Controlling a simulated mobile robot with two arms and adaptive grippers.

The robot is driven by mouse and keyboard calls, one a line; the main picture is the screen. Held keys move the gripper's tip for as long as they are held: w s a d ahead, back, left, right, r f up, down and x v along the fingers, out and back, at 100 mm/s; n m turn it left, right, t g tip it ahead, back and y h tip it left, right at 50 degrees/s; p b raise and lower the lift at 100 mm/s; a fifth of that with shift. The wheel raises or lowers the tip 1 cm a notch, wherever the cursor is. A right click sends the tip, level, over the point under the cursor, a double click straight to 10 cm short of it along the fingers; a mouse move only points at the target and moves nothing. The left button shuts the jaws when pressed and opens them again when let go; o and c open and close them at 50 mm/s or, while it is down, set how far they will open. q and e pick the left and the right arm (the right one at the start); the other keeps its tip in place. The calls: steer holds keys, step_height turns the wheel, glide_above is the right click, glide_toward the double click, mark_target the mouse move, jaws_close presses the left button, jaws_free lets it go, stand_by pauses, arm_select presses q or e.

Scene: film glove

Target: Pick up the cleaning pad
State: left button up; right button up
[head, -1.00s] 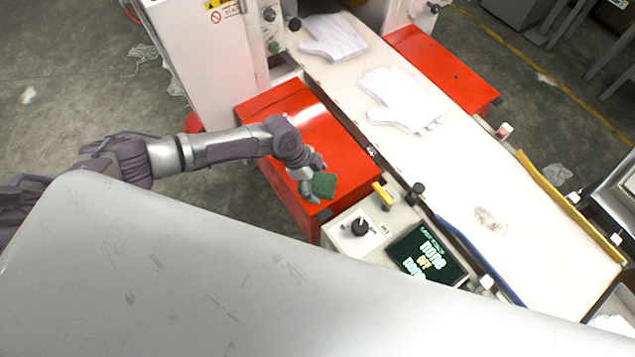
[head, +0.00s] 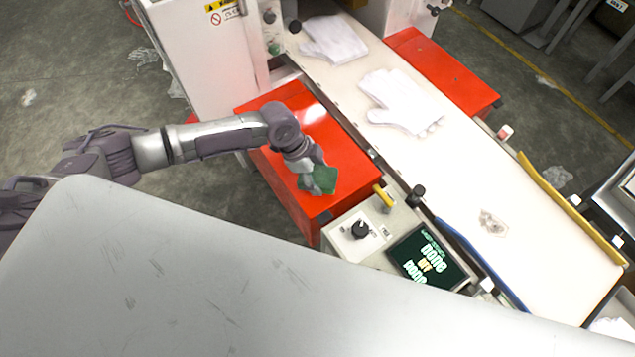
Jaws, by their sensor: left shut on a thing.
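The cleaning pad (head: 324,180) is a small dark green block. My left gripper (head: 311,181) is shut on it, over the front part of the red cabinet top (head: 345,165). The fingers cover the left side of the pad. I cannot tell from this view how far the pad is above the red surface. My right gripper is not in the head view.
A white conveyor (head: 460,170) carries white gloves (head: 400,103) and a crumpled clear film (head: 492,223). A white machine cabinet (head: 205,60) stands behind.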

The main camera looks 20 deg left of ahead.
arm_select(q)
steer(key=s+d+r+b, duration=0.1)
steer(key=s+d+r, duration=0.6)
steer(key=s, duration=0.2)
steer(key=shift+d, duration=0.2)
steer(key=shift+s, duration=0.1)
